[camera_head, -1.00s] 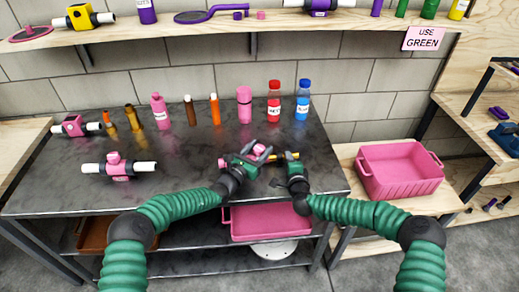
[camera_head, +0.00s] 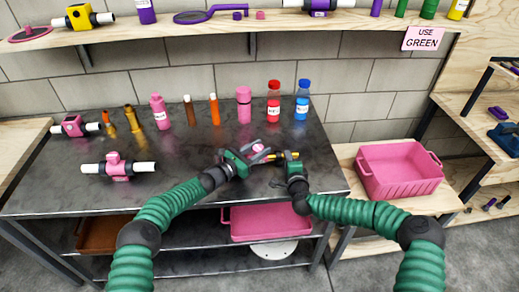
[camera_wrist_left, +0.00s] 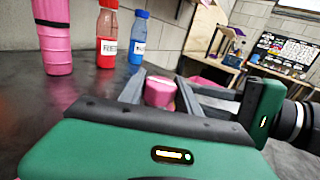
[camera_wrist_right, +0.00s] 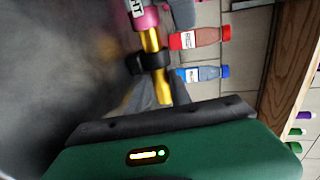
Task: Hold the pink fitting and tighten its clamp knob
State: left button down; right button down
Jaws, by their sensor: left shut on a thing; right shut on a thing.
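The pink fitting is held at the front right of the dark table (camera_head: 190,180), mostly hidden by my grippers in the head view. Its pink body with a white label (camera_wrist_right: 147,16) shows at the top of the right wrist view. A brass pipe (camera_wrist_right: 151,42) with a black ring runs from it. My right gripper (camera_wrist_right: 161,92) is shut on the pipe's end.
Two other pink fittings with white pipes, one nearer (camera_head: 116,167) and one farther back (camera_head: 72,125), stand at the table's left. Bottles and tubes, including a red bottle (camera_head: 273,104), line the back. A pink crate (camera_head: 398,170) stands at right. The table's middle is clear.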

pick_arm(q)
jog(key=shift+w+a+r+m+g+h, duration=0.1)
jog(key=shift+w+m+g+h, duration=0.1)
jog(key=shift+m+g+h, duration=0.35)
jog(key=shift+s+m+g, duration=0.2)
jog(key=shift+m+g, duration=0.05)
jog(key=shift+g, duration=0.2)
jog(key=c, duration=0.9)
grip_release()
jog(key=shift+s+a, duration=0.2)
jog(key=shift+a, duration=0.1)
jog(key=v, duration=1.1)
jog(key=shift+f, duration=0.25)
jog(key=shift+o, duration=0.2)
